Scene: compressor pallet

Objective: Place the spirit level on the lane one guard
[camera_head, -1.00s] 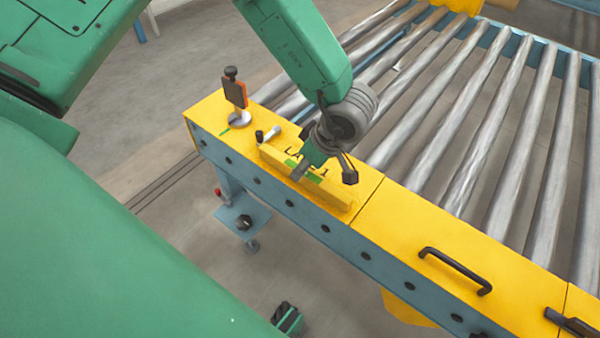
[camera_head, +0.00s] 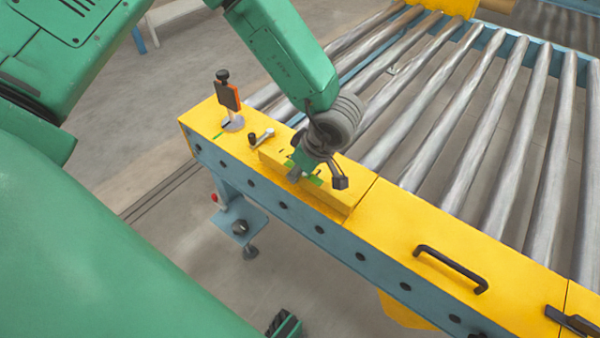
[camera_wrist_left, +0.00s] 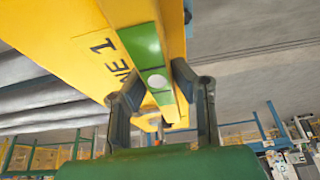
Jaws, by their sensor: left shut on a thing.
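The spirit level (camera_head: 338,196) is a long yellow bar with green parts, lying lengthwise along the yellow lane one guard (camera_head: 215,118). My left gripper (camera_head: 316,178) is shut around its middle from above. In the left wrist view, the gripper (camera_wrist_left: 163,98) has one finger on each side of the level (camera_wrist_left: 143,44), whose green face and round white spot show. The printed "NE 1" on the guard (camera_wrist_left: 75,45) shows beside the level there. I cannot tell whether the level touches the guard or is just above it. My right gripper is not in view.
A small post with an orange and black plate (camera_head: 228,97) stands near the guard's left end. A small grey and black fitting (camera_head: 262,138) lies close to the level's left end. A black handle (camera_head: 452,268) is on the adjoining guard. Metal rollers (camera_head: 455,130) lie behind.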

